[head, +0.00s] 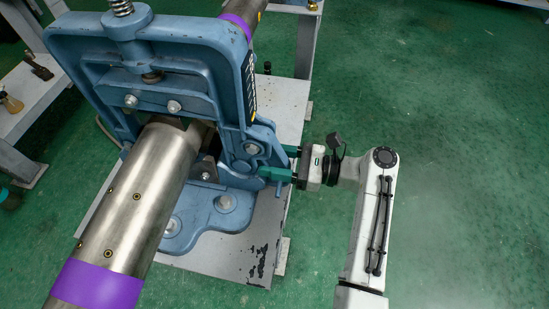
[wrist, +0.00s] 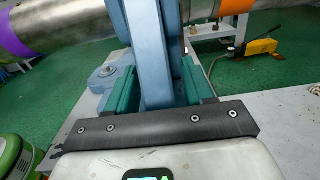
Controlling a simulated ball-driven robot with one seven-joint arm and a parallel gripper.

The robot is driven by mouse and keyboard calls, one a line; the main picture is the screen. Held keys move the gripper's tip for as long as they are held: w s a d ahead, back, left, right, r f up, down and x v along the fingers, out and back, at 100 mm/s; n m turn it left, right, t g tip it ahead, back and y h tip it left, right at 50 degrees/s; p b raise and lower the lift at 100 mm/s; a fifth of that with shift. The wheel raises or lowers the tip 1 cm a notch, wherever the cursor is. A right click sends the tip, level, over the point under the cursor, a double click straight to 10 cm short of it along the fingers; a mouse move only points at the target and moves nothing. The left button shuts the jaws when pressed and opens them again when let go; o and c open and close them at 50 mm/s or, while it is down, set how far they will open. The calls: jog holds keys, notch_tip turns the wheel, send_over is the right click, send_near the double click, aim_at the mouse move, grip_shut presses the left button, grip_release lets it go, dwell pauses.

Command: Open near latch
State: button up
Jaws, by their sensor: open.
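A blue pipe vise (head: 140,60) stands on a grey-white table, its tall frame arched over a steel pipe (head: 150,190). The near latch appears to be the blue part low on the vise's right side (head: 238,150); where it ends and the frame begins is hard to tell. My gripper (head: 263,162) reaches in from the right, its green fingers at that part. In the wrist view, my gripper (wrist: 158,80) is open, with one finger on each side of an upright blue plate (wrist: 150,45). I cannot tell whether the fingers touch it.
The table (head: 245,255) has chipped paint and clear room at its front right. A purple band (head: 95,287) wraps the pipe. A yellow tool (wrist: 262,50) lies on the green floor in the wrist view. Another bench (head: 40,95) stands at the left. The floor at right is open.

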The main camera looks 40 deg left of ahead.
jog(key=shift+c, duration=0.2)
grip_shut()
dwell(0.3)
